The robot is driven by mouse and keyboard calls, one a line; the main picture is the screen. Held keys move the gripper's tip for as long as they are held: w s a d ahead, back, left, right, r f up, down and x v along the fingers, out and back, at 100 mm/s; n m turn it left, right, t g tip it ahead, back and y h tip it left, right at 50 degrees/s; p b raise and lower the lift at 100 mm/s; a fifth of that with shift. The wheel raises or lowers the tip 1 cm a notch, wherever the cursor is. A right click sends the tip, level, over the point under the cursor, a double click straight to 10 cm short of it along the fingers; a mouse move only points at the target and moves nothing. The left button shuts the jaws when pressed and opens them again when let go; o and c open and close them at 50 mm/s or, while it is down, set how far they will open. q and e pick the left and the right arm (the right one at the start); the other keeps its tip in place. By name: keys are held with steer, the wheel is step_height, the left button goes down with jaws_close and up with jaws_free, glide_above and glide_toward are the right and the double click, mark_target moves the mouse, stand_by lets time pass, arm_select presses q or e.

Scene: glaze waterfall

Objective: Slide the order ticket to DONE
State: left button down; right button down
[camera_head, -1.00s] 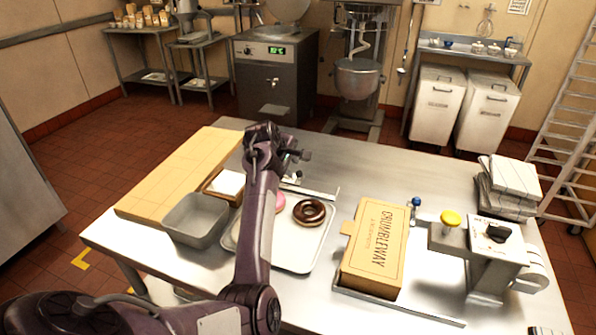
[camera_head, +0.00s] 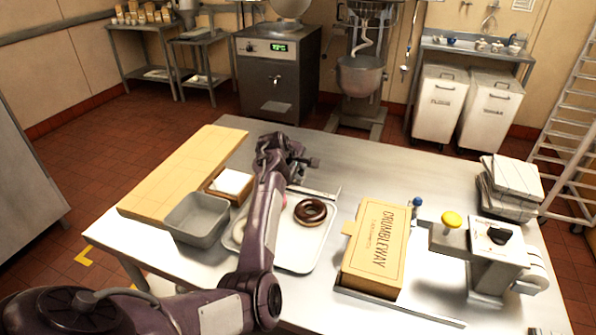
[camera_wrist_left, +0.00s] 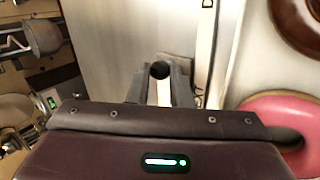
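My left gripper (camera_head: 306,163) is low over the steel table, just beyond the tray, near the far end of a thin rail (camera_head: 326,192). In the left wrist view, its dark fingers (camera_wrist_left: 161,88) stand close together with a narrow white strip and a round black end between them. I cannot tell whether they touch it or whether it is part of the order ticket. The rail (camera_wrist_left: 205,50) runs just right of the fingers, with partly hidden dark lettering on it. The ticket is not clearly seen in the head view. My right gripper is out of view.
The white tray (camera_head: 297,262) holds a chocolate doughnut (camera_head: 310,211) and, in the wrist view, a pink one (camera_wrist_left: 285,112). A grey bin (camera_head: 197,220) stands left, a Crumbleway box (camera_head: 375,248) right, and a yellow-knobbed machine (camera_head: 490,262) beyond it. The table's far middle is clear.

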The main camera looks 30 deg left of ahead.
arm_select(q)
steer(key=w+d+p, duration=0.1)
steer(key=d, duration=0.2)
steer(key=d+p, duration=0.1)
steer(key=d, duration=0.3)
steer(key=w+d+p, duration=0.1)
steer(key=d+p, duration=0.1)
steer(key=d, duration=0.2)
steer(key=shift+w, duration=0.3)
steer(key=c, duration=1.6)
jaws_free()
steer(key=shift+d, duration=0.2)
steer(key=shift+s+r, duration=0.25)
steer(key=shift+r, duration=0.1)
steer(key=b+v, duration=0.1)
steer(key=v, duration=0.6)
